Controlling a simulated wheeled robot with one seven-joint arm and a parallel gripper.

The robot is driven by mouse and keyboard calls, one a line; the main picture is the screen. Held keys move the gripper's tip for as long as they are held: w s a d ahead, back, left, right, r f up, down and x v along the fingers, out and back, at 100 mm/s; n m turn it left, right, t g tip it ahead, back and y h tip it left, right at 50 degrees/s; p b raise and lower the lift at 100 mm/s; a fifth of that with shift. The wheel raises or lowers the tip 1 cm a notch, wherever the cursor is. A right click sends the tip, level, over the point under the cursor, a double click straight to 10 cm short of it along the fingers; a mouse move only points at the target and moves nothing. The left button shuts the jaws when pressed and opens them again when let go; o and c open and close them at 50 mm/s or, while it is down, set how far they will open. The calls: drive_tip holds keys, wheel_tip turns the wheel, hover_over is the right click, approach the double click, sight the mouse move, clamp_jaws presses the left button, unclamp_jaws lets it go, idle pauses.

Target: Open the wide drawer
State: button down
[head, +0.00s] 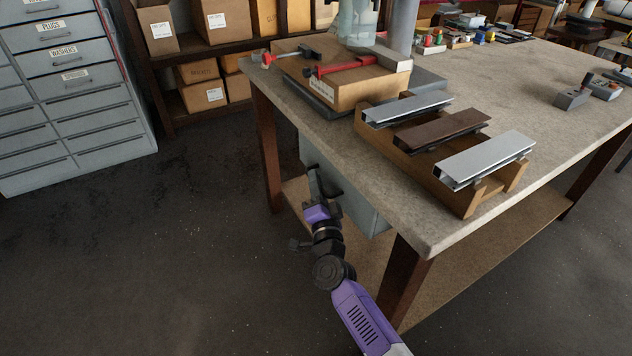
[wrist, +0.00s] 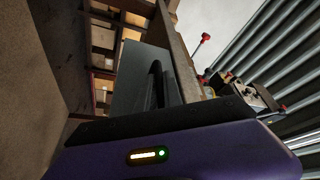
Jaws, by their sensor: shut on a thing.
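The wide drawer (head: 367,212) has a plain grey front and hangs under the near left edge of the workbench. My gripper (head: 318,185) is at the front, shut on the dark drawer handle (head: 334,188). The gripper partly hides the handle. In the wrist view, the grey drawer front (wrist: 130,72) shows beyond my purple gripper body, with a dark curved shape before it. I cannot tell whether the drawer stands out from its housing.
The stone-topped workbench (head: 300,102) holds a wooden rack (head: 455,195) with several metal profiles. A bench leg (head: 402,278) stands close to the right of my arm. A grey cabinet (head: 75,90) stands at the far left. The floor left of my arm is clear.

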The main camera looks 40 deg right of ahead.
idle(0.8)
drive_tip(key=w+a+p, duration=0.2)
drive_tip(key=w+a, duration=0.1)
drive_tip(key=a, duration=0.8)
drive_tip(key=w+a+p, duration=0.2)
drive_tip(key=w+a, duration=0.1)
drive_tip(key=a, duration=0.8)
drive_tip(key=shift+w+a, duration=0.15)
drive_tip(key=shift+f, duration=0.1)
drive_tip(key=c, duration=1.5)
unclamp_jaws()
drive_tip(key=v, duration=0.7)
drive_tip(key=shift+s+a, duration=0.2)
drive_tip(key=shift+s, duration=0.15)
